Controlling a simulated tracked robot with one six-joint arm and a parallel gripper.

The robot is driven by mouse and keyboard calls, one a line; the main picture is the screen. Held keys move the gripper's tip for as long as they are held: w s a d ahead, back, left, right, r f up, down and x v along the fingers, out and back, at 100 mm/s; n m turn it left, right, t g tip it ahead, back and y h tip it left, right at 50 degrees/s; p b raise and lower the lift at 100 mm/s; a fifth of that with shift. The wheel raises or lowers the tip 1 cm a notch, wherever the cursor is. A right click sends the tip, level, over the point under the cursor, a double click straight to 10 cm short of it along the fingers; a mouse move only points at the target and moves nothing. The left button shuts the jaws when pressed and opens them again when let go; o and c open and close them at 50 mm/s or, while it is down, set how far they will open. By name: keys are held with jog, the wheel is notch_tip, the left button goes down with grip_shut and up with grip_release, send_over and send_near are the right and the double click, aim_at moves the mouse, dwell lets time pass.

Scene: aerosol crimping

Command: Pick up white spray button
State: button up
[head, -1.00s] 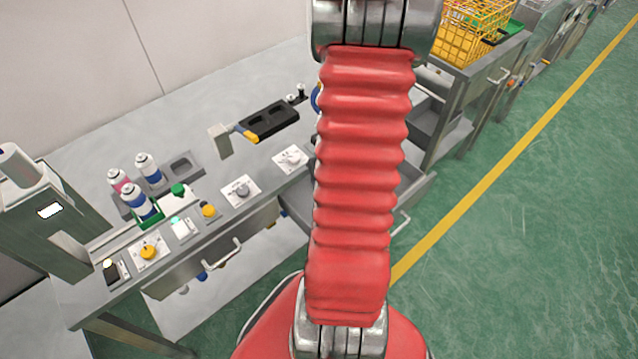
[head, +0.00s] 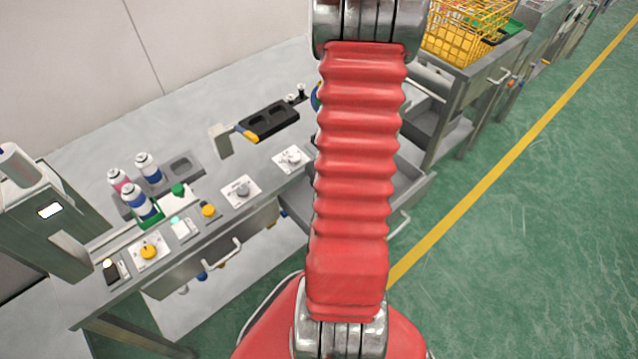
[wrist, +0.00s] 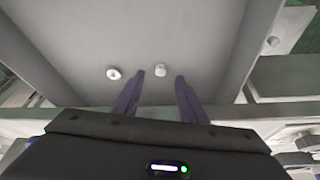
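I see no contact, and the height of the fingers above the drawer floor cannot be told. In the head view, my red arm hides the gripper and part of the open drawer (head: 408,181).
The drawer walls stand close on both sides in the wrist view. In the head view, the workbench (head: 95,240) carries several spray cans (head: 138,203), knobs and a black tray (head: 270,120). A yellow basket (head: 465,35) stands at the back right.

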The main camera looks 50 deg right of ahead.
jog(key=shift+x, duration=2.4)
jog(key=shift+w+a, duration=0.1)
jog(key=shift+c, duration=0.2)
grip_shut()
